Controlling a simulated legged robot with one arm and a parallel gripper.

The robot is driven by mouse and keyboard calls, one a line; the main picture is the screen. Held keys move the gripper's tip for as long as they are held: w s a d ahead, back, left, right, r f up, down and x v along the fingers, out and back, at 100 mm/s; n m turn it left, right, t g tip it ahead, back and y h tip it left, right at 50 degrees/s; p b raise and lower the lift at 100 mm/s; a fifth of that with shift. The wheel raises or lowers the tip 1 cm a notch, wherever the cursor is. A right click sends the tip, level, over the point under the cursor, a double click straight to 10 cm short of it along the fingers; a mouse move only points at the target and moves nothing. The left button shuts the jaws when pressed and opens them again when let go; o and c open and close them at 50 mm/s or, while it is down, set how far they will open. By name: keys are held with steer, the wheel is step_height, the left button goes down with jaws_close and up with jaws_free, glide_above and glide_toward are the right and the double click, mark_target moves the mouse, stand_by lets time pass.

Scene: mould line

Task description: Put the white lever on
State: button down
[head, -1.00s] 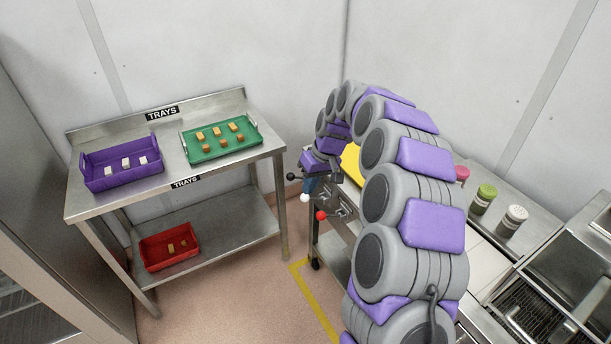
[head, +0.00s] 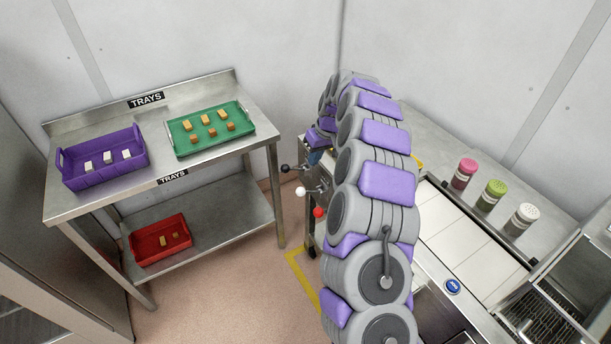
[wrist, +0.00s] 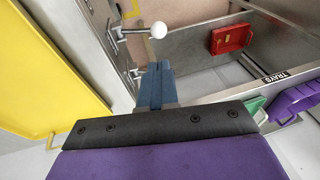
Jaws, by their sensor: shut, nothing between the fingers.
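The white lever has a white ball knob (head: 300,191) on a metal rod, sticking out to the left from the front of the steel line, between a black-knobbed and a red-knobbed lever. In the wrist view its white knob (wrist: 158,31) is beyond my fingertips, with the rod running left to the panel. My gripper (wrist: 158,66) has its blue fingers together and empty, apart from the knob. In the head view my gripper (head: 316,157) is above the white knob, near the black knob, and partly hidden by my arm.
The black knob (head: 285,168) and red knob (head: 319,212) flank the white one closely. A yellow panel (wrist: 40,75) is left in the wrist view. A steel rack (head: 222,165) with purple, green and red trays stands left. Open floor lies between rack and line.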

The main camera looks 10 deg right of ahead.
mark_target(302, 188)
steer(key=b+x, duration=0.3)
steer(key=x, duration=0.9)
steer(key=shift+a+f, duration=0.1)
steer(key=shift+f, duration=0.25)
steer(key=shift+w+f+b, duration=0.1)
steer(key=shift+f+b, duration=0.2)
steer(key=shift+f, duration=0.15)
